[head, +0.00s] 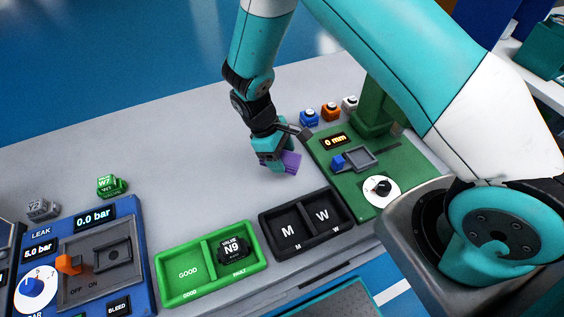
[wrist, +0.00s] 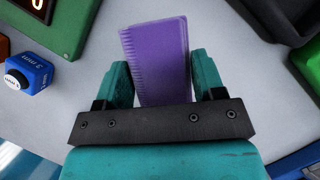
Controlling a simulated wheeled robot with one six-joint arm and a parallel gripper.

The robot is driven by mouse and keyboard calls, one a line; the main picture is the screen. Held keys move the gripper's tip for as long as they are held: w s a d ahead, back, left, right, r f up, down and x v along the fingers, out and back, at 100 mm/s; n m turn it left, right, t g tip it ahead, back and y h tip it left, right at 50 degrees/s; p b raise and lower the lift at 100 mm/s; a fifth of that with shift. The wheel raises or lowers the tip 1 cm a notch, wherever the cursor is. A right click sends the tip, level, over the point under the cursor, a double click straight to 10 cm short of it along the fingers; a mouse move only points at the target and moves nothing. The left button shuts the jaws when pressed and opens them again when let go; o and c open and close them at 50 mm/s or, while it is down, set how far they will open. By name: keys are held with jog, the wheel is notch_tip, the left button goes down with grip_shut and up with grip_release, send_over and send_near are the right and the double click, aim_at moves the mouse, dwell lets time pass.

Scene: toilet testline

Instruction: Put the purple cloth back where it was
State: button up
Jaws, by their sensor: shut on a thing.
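The purple cloth (head: 291,162) is at the middle of the grey bench, left of the green test station. In the wrist view the cloth (wrist: 158,58) looks like a flat, ribbed, folded piece between the two teal fingers. My gripper (head: 277,162) points down at the bench and is shut on the cloth. In the wrist view my gripper (wrist: 160,85) has a finger on each side of it. I cannot tell whether the cloth touches the bench or hangs just above it.
The green station (head: 338,182) with a dial stands right of my gripper. A black M/W tray (head: 296,247) and a green GOOD/FAULT tray (head: 165,275) lie at the front. Small blue, orange and white blocks (head: 330,111) stand behind. The bench (head: 190,150) left of my gripper is clear.

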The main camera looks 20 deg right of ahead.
notch_tip(320, 180, down, 4)
jog(key=shift+r+p, duration=0.1)
jog(key=shift+p, duration=0.2)
jog(key=shift+f, duration=0.2)
jog(key=shift+f, duration=0.1)
